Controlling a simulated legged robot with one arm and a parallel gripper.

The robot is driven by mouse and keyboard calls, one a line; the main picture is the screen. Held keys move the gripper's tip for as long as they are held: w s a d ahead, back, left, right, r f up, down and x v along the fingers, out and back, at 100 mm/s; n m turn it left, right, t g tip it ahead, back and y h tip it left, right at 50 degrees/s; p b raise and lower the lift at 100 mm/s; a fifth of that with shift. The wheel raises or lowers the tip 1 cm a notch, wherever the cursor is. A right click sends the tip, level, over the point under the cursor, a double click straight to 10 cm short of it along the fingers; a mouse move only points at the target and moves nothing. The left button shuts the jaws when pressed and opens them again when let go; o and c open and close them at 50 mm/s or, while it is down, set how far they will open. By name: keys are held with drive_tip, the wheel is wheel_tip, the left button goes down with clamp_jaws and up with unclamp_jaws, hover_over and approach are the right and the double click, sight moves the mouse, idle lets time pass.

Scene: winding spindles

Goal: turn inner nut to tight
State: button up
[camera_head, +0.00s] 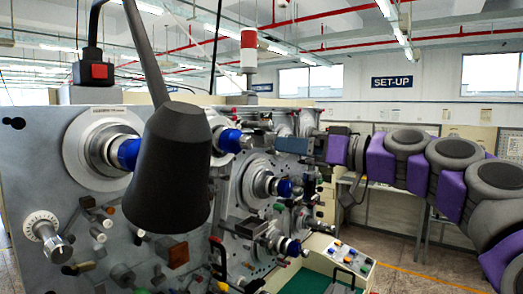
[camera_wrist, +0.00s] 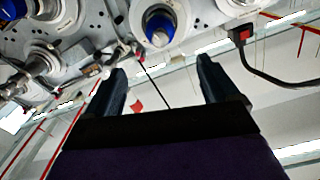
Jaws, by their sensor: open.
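The machine face carries several winding spindles with blue hubs. A large one (camera_head: 128,153) is at the left in the head view, another (camera_head: 230,140) at upper middle, and lower ones (camera_head: 284,187) sit to the right. I cannot tell which part is the inner nut. My gripper (camera_head: 290,145) reaches in from the right in the head view, in front of the machine's upper right. In the wrist view my gripper (camera_wrist: 161,66) is open, with nothing between its fingers. A blue-centred spindle (camera_wrist: 158,28) lies beyond the fingertips, apart from them.
A dark grey cone-shaped body (camera_head: 170,170) hides part of the machine in the head view. A red-buttoned box (camera_head: 95,72) stands on top of the machine. A control panel (camera_head: 345,262) is at lower right. Small levers and knobs stick out below the spindles.

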sight(236, 138)
drive_tip(key=p+x, duration=0.1)
drive_tip(key=x, duration=1.6)
drive_tip(key=shift+w+a, duration=0.1)
drive_tip(key=c, duration=1)
